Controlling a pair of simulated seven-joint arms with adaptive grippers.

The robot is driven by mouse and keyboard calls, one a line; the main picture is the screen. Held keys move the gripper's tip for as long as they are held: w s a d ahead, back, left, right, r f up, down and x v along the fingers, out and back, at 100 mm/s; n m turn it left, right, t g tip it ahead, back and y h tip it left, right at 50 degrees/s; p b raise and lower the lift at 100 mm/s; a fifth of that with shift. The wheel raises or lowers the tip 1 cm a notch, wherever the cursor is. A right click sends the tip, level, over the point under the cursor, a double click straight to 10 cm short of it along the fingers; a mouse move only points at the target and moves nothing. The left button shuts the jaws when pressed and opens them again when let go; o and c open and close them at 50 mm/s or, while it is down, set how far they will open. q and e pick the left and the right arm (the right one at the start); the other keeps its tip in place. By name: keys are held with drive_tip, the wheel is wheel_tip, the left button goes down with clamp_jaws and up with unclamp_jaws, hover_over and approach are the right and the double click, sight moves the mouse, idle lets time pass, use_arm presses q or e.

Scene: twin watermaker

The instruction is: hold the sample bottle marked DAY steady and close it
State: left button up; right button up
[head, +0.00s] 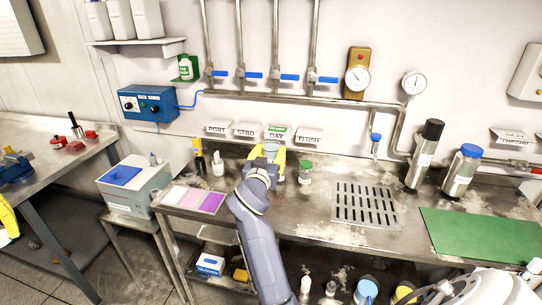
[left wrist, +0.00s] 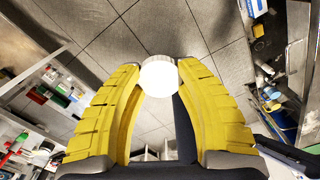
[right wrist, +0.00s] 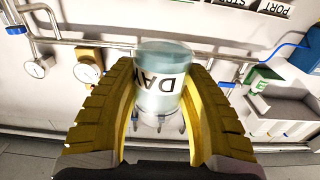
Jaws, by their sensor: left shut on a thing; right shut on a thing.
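The bottle marked DAY (right wrist: 160,80) is pale blue and clear, with its printed label facing the right wrist camera. My right gripper (head: 266,160) is shut around it at the worktop's back, below the DAY sign (head: 278,134). In the head view only the bottle's pale top (head: 270,149) shows between the yellow fingers; I cannot make out its mouth clearly. My left gripper (left wrist: 158,68) is shut on a round white cap-like piece (left wrist: 158,79), over the floor and away from the bottle. In the head view, only a yellow part of it (head: 6,220) shows at the left edge.
A green-capped jar (head: 305,172) stands just right of the right gripper. A white bottle (head: 218,165) and a yellow-black item (head: 198,156) stand to its left. A drain grate (head: 366,204), a green mat (head: 485,236) and two tall flasks (head: 425,155) lie farther right.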

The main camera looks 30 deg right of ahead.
drive_tip(key=shift+r, duration=0.15)
idle(0.5)
drive_tip(key=o, duration=0.6)
clamp_jaws()
